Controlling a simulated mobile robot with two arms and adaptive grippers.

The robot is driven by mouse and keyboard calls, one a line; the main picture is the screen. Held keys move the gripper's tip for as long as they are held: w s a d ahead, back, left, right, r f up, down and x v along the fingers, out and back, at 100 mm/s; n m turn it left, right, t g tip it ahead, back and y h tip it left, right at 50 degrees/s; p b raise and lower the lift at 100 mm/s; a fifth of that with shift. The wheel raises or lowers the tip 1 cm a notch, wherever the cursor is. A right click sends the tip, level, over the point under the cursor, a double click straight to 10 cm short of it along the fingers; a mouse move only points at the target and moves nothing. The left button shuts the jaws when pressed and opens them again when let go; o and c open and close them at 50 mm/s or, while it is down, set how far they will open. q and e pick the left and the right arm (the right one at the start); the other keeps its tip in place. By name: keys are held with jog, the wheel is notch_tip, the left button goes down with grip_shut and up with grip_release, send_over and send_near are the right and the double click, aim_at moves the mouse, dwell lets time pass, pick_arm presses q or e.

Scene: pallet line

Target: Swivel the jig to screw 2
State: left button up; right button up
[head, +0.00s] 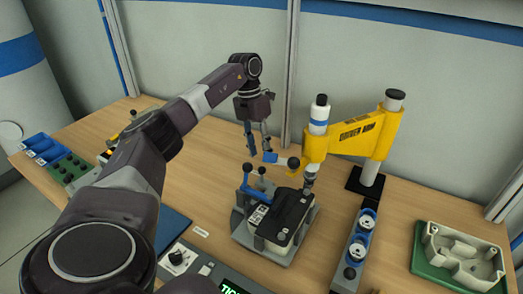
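The jig (243,235) is a grey fixture at the middle of the bench. It holds a black and off-white housing (289,213). A blue handle with dark knobs (248,187) stands up at the jig's left rear. My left gripper (259,152) hangs above and behind the jig, with its blue fingers pointing down and apart. I see nothing between them. The yellow driver arm (352,135) stands at the right rear, and its spindle tip (309,186) reaches down to the housing's rear right corner. I cannot tell whether it touches. My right gripper is out of view.
A blue lever with a black ball (293,163) sticks out from the driver, close to my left fingers. A feeder with blue-rimmed cups (359,247) stands right of the jig. A green tray (424,266) holds a pale housing (459,256). A control panel (180,259) lies front left.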

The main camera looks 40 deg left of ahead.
pick_arm(q)
notch_tip(320, 180, up, 6)
jog(key=a, duration=0.1)
jog(key=shift+r, duration=0.2)
jog(key=shift+s+a, duration=0.1)
dwell(0.5)
